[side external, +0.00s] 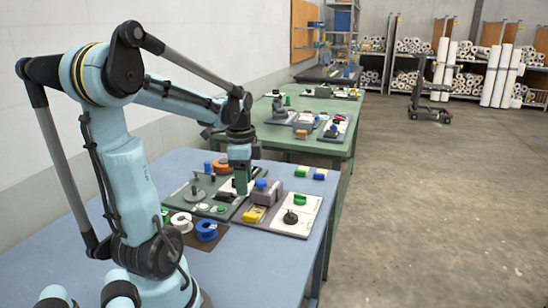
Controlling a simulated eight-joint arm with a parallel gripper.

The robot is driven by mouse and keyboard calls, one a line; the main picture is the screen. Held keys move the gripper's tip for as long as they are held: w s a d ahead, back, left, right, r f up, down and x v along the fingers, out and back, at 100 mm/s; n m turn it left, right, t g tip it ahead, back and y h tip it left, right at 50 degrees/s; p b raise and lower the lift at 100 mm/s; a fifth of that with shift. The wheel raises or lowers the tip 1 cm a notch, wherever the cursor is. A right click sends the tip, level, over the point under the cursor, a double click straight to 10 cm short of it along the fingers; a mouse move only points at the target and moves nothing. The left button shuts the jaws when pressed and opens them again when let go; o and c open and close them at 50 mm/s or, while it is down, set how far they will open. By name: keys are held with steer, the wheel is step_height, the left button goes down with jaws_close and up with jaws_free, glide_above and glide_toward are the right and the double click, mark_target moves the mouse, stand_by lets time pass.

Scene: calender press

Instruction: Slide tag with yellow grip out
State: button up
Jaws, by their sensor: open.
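A small yellow piece (253,214) sits low at the front of the grey block (268,192) on the near table's board. It may be the yellow grip; the tag itself is too small to make out. My gripper (241,190) points down over the board, just left of the grey block and above and behind the yellow piece. It is open, and I see nothing held in it. The gripper hides part of the board behind it.
The board's white plate (299,215) carries a green knob (300,199) and a black knob (290,217). A blue-topped post (208,168) and orange ring (221,166) stand behind. The blue table's front is clear.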

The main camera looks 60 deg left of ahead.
mark_target(249, 215)
steer(key=m, duration=0.1)
steer(key=w+a+r+m, duration=0.1)
steer(key=m, duration=0.1)
steer(key=shift+w+a, duration=0.2)
steer(key=shift+a, duration=0.05)
steer(key=shift+f, duration=6)
jaws_close()
